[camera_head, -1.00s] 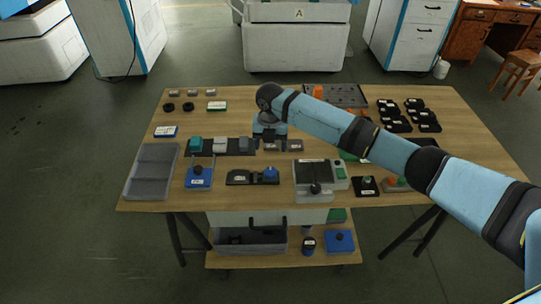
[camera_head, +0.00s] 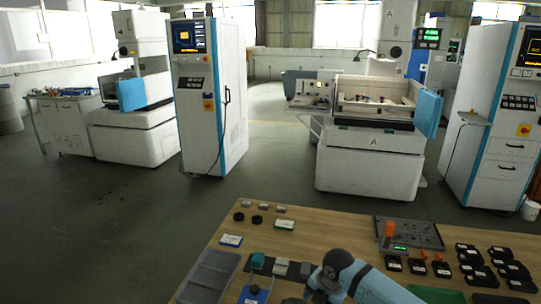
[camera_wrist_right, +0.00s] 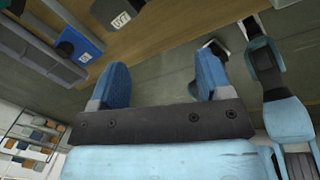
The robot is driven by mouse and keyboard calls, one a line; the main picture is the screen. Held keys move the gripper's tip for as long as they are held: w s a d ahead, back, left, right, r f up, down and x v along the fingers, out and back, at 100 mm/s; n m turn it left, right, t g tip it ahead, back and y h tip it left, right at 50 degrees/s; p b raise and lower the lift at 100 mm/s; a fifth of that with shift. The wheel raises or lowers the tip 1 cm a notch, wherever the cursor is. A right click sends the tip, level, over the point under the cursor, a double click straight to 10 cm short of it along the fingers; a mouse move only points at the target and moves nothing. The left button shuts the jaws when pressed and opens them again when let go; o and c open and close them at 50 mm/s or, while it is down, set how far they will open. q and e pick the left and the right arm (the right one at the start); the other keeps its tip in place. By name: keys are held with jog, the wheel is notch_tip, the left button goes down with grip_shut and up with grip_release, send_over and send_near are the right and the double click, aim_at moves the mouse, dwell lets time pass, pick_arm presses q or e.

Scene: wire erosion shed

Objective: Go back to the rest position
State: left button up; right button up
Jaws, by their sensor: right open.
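In the head view my right arm (camera_head: 375,285) comes in at the bottom, over the front part of the wooden table (camera_head: 330,222). Its gripper is mostly cut off by the bottom edge there. In the right wrist view my right gripper (camera_wrist_right: 160,80) shows two blue fingers spread well apart with nothing between them. The table's edge and a blue block (camera_wrist_right: 80,42) appear beyond it. My left gripper is not in view.
The table holds a grey tray (camera_head: 208,270), a dark board (camera_head: 430,236) with an orange piece, and several black parts at the right. White machines and cabinets (camera_head: 370,160) stand behind. Open floor (camera_head: 200,200) lies between.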

jog(key=s+a+f+m+t+y+p, duration=0.2)
jog(key=s+f+m, duration=0.1)
jog(key=s+m, duration=0.3)
jog(key=s+a+f+m+t+y+p, duration=0.1)
jog(key=s+a+f+m+t+y, duration=0.15)
jog(key=s+m, duration=0.35)
jog(key=s+d+r+m+t+h+p, duration=0.1)
jog(key=s+d+m, duration=0.3)
jog(key=s, duration=0.5)
jog(key=s+d+r+m+t+h+p, duration=0.2)
jog(key=s+d+r+m+t, duration=0.1)
jog(key=s+m, duration=0.5)
jog(key=shift+s+d+m+t+p, duration=0.4)
jog(key=shift+s+d+t, duration=0.3)
jog(key=shift+d, duration=0.55)
